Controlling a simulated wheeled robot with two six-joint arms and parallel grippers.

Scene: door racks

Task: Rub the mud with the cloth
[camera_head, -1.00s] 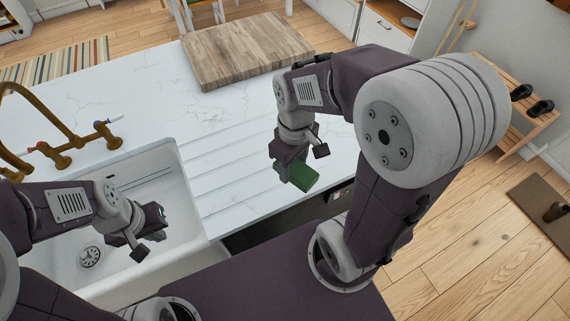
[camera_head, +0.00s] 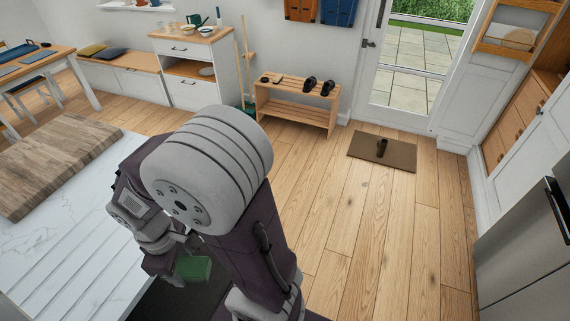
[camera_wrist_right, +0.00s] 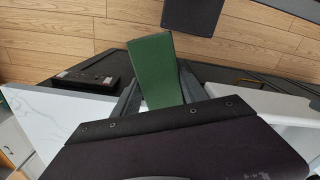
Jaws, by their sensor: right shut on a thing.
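My right gripper (camera_head: 174,262) is shut on a green folded cloth (camera_head: 195,268), beside the white counter in the head view. In the right wrist view, the cloth (camera_wrist_right: 157,70) sits between the two dark fingers and sticks out past them. No mud can be told for certain. Small dark marks (camera_head: 365,183) show on the wooden floor, but I cannot tell whether they are mud or wood knots. My left gripper is out of view.
A wooden shoe bench (camera_head: 298,105) stands by the wall. A wooden board (camera_head: 50,160) lies on the white counter (camera_head: 60,240). The middle floor is clear.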

